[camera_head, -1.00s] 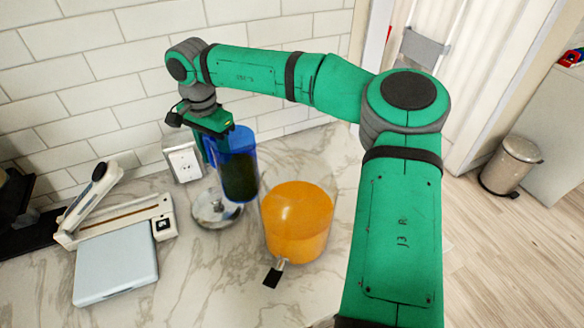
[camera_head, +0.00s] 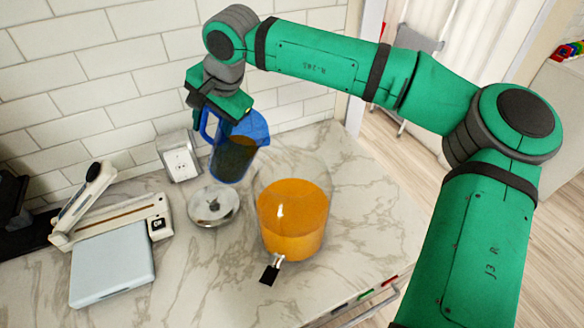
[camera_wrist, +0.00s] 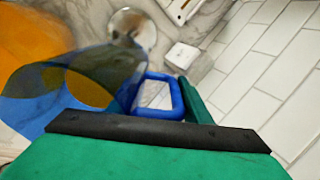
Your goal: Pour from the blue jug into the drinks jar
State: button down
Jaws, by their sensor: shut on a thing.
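The blue jug (camera_head: 234,157) is see-through with dark liquid inside. My gripper (camera_head: 212,122) is shut on its handle and holds it behind and to the left of the drinks jar. The jug leans slightly, its top toward the right. The drinks jar (camera_head: 293,215) is clear, with orange liquid and a tap at its front, and stands on the counter. In the wrist view the jug (camera_wrist: 85,80) and its blue handle (camera_wrist: 158,97) show in front of my gripper, with the orange of the jar (camera_wrist: 32,38) at the left. The fingertips are mostly hidden.
A round metal lid (camera_head: 213,206) lies left of the jar on the marble counter. A white outlet box (camera_head: 179,157) stands by the tiled wall. A paper trimmer (camera_head: 115,215) and a pale flat scale (camera_head: 112,265) are at the left. The counter right of the jar is clear.

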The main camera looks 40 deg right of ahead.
aim_at(214, 113)
jog(key=r, duration=0.1)
jog(key=s+r+t, duration=0.1)
jog(key=r, duration=0.1)
jog(key=s+d+r+t, duration=0.1)
jog(key=r, duration=0.1)
jog(key=shift+r+y, duration=0.2)
jog(key=shift+y, duration=0.2)
jog(key=shift+s+r+t+y, duration=0.25)
jog(key=shift+r+t, duration=0.15)
jog(key=shift+t, duration=0.3)
jog(key=shift+s+r+t+y, duration=0.25)
jog(key=shift+r+t, duration=0.1)
jog(key=shift+t, duration=0.35)
jog(key=shift+s+r+t, duration=0.1)
jog(key=shift+t, duration=0.2)
jog(key=shift+r, duration=0.15)
jog(key=shift+r, duration=0.1)
jog(key=shift+s+d+r+t+y, duration=0.2)
jog(key=shift+s+d+t+y, duration=0.05)
jog(key=shift+t+y, duration=0.05)
jog(key=shift+a+r, duration=0.1)
jog(key=shift+a, duration=0.05)
jog(key=shift+r+t, duration=0.3)
